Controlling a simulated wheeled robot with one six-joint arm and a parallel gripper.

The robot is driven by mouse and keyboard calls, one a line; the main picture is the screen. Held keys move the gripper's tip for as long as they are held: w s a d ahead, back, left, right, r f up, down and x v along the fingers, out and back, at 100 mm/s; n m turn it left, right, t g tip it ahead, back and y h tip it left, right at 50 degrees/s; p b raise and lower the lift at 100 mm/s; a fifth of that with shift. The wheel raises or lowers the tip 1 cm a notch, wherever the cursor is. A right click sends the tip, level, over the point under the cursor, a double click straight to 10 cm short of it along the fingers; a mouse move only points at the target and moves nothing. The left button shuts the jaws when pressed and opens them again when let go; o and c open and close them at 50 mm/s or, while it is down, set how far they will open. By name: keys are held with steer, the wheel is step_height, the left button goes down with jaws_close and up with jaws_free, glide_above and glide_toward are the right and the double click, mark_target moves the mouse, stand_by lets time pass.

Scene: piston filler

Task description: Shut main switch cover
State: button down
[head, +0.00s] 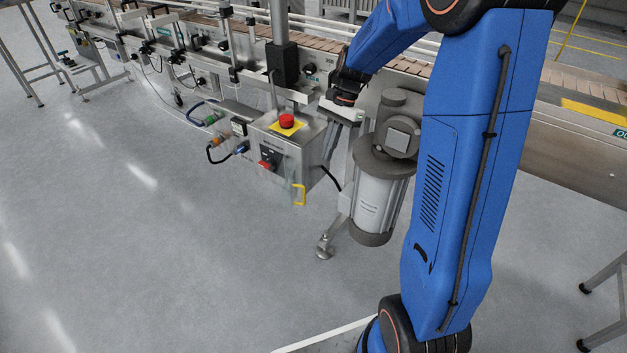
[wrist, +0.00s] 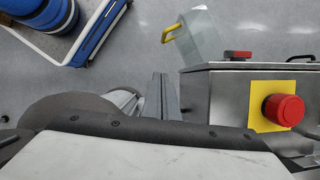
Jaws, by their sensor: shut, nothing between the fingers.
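The main switch cover is a clear panel (head: 288,188) with a yellow handle (head: 299,195). It stands open, swung out from the front of the steel control box (head: 306,140), to the right of the red main switch (head: 266,163). In the wrist view the cover (wrist: 203,40) juts out from the box, its yellow handle (wrist: 171,32) at the far end. My gripper (head: 328,158) is shut and empty, fingers pointing down beside the right side of the box. In the wrist view its fingers (wrist: 160,97) are left of the box, apart from the cover.
A red emergency button (head: 286,121) on a yellow plate tops the box. A grey motor cylinder (head: 380,195) stands close to the right of my gripper. Cables with plugs (head: 240,148) are left of the box. The floor in front is clear.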

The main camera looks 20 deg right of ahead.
mark_target(294, 184)
steer(key=s+a+f, duration=0.3)
steer(key=a+f, duration=0.3)
steer(key=f, duration=0.3)
steer(key=shift+s+a, duration=0.3)
steer(key=shift+a, duration=0.1)
steer(key=shift+a+f, duration=0.1)
steer(key=shift+f, duration=0.05)
